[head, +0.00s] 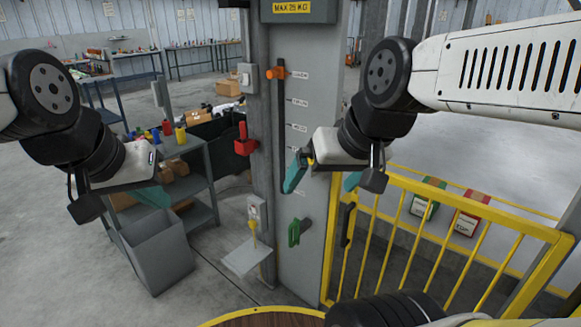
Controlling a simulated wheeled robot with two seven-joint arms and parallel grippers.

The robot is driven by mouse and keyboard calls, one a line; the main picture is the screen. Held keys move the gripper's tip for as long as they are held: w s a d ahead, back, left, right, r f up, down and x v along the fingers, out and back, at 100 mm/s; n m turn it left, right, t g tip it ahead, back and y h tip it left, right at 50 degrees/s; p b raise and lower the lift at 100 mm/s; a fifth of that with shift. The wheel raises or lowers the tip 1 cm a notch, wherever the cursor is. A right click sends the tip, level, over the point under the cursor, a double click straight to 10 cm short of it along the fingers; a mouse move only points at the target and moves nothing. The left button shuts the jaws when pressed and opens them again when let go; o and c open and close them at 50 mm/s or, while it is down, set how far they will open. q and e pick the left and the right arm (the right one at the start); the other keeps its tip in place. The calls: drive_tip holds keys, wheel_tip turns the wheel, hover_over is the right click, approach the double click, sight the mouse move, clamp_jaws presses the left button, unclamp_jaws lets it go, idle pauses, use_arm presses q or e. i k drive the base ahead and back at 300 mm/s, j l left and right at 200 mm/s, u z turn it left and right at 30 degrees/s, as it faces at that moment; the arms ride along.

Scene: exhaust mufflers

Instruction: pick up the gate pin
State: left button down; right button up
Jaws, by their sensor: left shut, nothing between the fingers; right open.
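A small yellow piece (254,236) hangs at a grey box on the post, just above a small pale shelf (247,257); it may be the gate pin, but it is too small to be sure. The yellow barred gate (437,215) stands at the right. My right gripper (323,178) is open and empty in front of the grey column, up and right of the yellow piece, its teal fingers apart. My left gripper (152,196) is shut and empty at the left, over the grey bin, well apart from the yellow piece.
The grey column (310,120) carries an orange knob (276,73) in a slot and a green handle (297,231). A red handle (244,142) is on the post. A grey bin (160,252) and a shelf rack with coloured items stand left. Open floor lies between bin and post.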

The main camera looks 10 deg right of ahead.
sight(242, 125)
drive_tip(key=i+j, duration=0.65)
drive_tip(key=j, duration=0.25)
drive_tip(key=i+j, duration=0.65)
drive_tip(key=j, duration=0.25)
